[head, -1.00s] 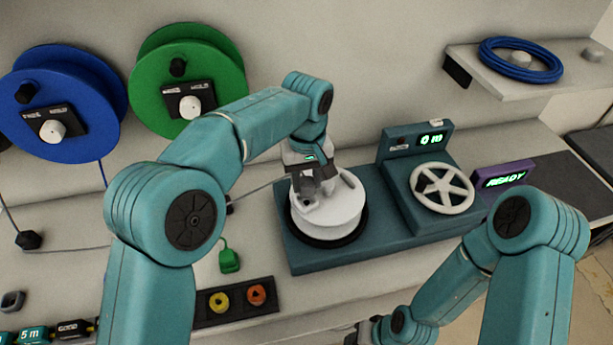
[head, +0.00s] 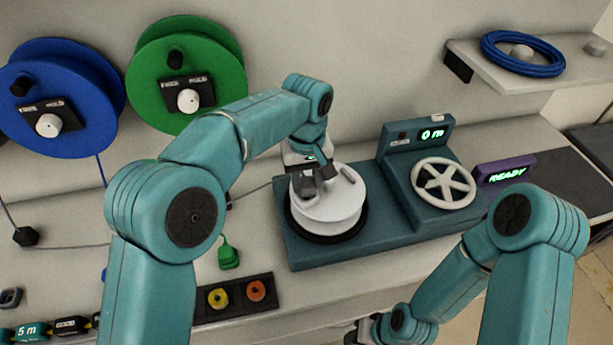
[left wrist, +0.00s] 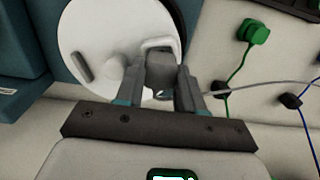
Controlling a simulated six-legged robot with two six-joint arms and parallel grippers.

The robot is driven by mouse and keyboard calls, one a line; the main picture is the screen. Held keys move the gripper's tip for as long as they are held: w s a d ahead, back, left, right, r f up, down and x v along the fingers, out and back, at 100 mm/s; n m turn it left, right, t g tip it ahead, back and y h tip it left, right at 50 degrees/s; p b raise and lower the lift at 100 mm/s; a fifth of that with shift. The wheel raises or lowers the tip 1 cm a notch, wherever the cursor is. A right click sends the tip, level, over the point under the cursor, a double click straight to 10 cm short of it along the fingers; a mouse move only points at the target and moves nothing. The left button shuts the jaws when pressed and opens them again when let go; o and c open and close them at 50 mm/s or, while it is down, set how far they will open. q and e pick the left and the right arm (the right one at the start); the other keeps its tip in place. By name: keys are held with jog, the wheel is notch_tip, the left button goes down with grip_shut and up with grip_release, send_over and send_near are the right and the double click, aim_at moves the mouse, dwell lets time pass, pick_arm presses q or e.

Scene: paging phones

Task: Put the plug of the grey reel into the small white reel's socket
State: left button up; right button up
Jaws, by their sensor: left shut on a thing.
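The small white reel (head: 325,212) sits on a black disc on the teal winder base (head: 305,256). My left gripper (head: 313,190) is over the left part of the reel's top. In the left wrist view my left gripper (left wrist: 172,88) is shut on the grey plug (left wrist: 162,70), at the edge of the white reel (left wrist: 90,45). A grey cable (left wrist: 260,87) runs off to the right there. The socket is hidden, and I cannot tell whether the plug is in it. My right gripper (head: 362,331) is partly in view at the bottom, its jaws unclear.
A blue reel (head: 85,75) and a green reel (head: 222,75) hang on the wall. The winder has a spoked handwheel (head: 443,185) and a display (head: 433,134) reading 0 m. A green plug (head: 229,255) and a dark tray (head: 234,299) lie in front. A shelf holds a blue coil (head: 522,55).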

aim_at(307, 182)
pick_arm(q)
jog(key=shift+f, duration=0.4)
dwell(0.3)
jog(key=o, duration=1.4)
jog(key=shift+r, duration=0.1)
notch_tip(307, 182, up, 9)
jog(key=p, duration=0.8)
